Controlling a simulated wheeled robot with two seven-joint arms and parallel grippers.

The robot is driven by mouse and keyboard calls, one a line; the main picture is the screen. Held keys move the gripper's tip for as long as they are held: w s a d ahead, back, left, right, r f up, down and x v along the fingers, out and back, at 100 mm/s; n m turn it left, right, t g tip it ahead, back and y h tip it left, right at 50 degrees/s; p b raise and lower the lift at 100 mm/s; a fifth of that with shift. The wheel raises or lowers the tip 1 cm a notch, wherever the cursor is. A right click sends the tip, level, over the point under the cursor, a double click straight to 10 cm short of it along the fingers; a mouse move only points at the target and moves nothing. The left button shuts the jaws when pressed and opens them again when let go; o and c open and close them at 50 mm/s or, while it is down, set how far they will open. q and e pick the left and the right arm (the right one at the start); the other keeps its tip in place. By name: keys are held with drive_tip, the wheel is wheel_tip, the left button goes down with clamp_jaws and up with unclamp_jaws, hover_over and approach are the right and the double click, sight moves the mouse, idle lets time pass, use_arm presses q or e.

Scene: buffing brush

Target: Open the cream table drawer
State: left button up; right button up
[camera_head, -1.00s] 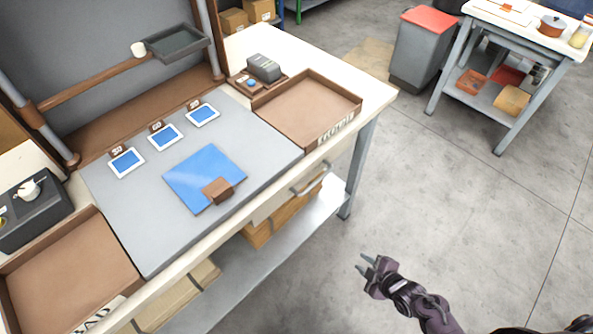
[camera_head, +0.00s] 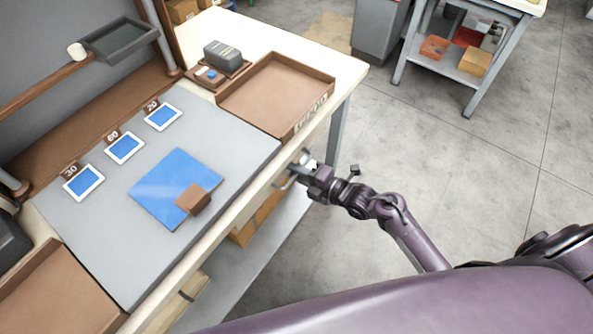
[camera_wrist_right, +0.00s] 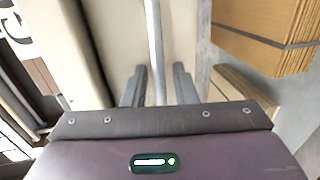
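The cream drawer (camera_head: 262,203) sits under the front edge of the workbench, and its front looks flush with the bench. Its metal bar handle (camera_head: 283,183) is partly hidden by my right gripper (camera_head: 303,170). In the right wrist view, the handle (camera_wrist_right: 154,40) runs down between the two spread fingers of my right gripper (camera_wrist_right: 160,86), with a visible gap to the right finger. The cream drawer face (camera_wrist_right: 112,35) lies beyond the fingers. The right gripper is open around the bar. My left gripper is not in view.
The workbench carries a brown tray (camera_head: 280,90), a blue sheet (camera_head: 165,185) with a brown block (camera_head: 193,199), and a grey mat (camera_head: 90,235). Cardboard boxes (camera_wrist_right: 262,35) sit on the shelf below the drawer. Open floor (camera_head: 440,160) lies to the right.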

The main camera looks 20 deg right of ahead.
drive_tip(key=shift+a, duration=0.1)
clamp_jaws()
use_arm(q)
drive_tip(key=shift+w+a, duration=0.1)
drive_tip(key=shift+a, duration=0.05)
